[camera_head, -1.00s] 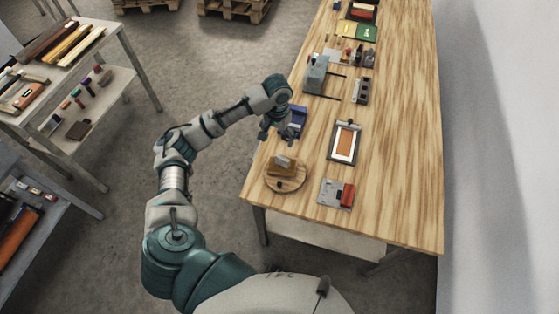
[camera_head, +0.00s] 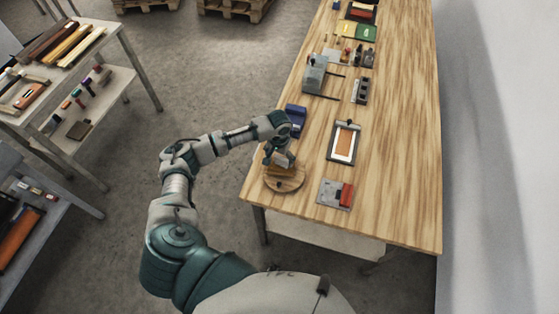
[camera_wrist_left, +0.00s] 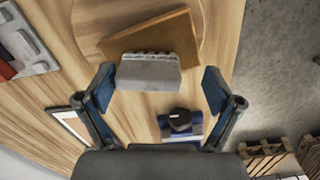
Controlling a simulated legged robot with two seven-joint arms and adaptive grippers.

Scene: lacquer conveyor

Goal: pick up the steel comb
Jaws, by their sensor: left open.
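The steel comb (camera_wrist_left: 148,73), a grey piece with a toothed edge, rests against a brown wooden block (camera_wrist_left: 155,32) on the round wooden board (camera_head: 286,186) at the near left of the table. My left gripper (camera_head: 280,160) hangs over the board, and its arm and fingers hide part of the comb in the head view. In the left wrist view the left gripper (camera_wrist_left: 160,86) is open. Its blue-padded fingers lie either side of the comb, with a wider gap on the right. I cannot tell how far above the comb the fingertips are. My right gripper is not in view.
A blue block with a black knob (camera_wrist_left: 180,122) stands beside the board. A framed brown panel (camera_head: 344,142) and a grey plate with a red piece (camera_head: 336,194) lie to the right. The right side of the table (camera_head: 404,180) is clear.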

